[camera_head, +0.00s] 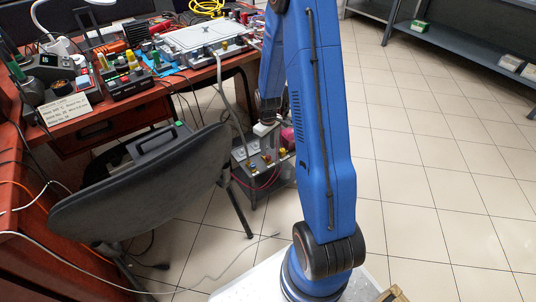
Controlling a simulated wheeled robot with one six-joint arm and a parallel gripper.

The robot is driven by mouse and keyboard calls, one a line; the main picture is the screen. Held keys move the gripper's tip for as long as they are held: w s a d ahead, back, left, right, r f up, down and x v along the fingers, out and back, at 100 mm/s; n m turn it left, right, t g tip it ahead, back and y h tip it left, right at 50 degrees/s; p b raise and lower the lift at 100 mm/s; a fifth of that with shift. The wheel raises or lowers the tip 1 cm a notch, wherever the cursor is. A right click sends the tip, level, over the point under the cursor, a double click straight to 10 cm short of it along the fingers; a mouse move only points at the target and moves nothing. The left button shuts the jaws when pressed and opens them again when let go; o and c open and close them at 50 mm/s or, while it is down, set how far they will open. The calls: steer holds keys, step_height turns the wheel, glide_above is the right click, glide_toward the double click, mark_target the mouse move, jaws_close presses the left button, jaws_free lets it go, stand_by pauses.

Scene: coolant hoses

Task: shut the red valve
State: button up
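A grey box-shaped unit (262,185) stands on the floor under the right end of the bench. Small coloured fittings sit on its top, and red and pale hoses run from it. The fittings are too small for me to tell which one is the red valve, or whether it is open or shut. My gripper (265,129) hangs just above this unit, at the end of my blue arm. Its fingers are small and partly hidden, so I cannot tell whether they are open, shut or touching anything. My arm hides part of the unit's right side.
A dark office chair (145,185) stands close to the left of the unit. A red-brown bench (120,100) carries instruments, cables and a white-topped box (195,37). A loose cable (220,283) lies on the floor. The tiled floor at right is clear, up to grey shelves (465,55).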

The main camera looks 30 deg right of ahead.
mark_target(268, 156)
steer(key=shift+f, duration=2.3)
jaws_close()
steer(key=shift+m, duration=0.3)
steer(key=m, duration=1.1)
steer(key=shift+d, duration=0.1)
steer(key=shift+m, duration=0.3)
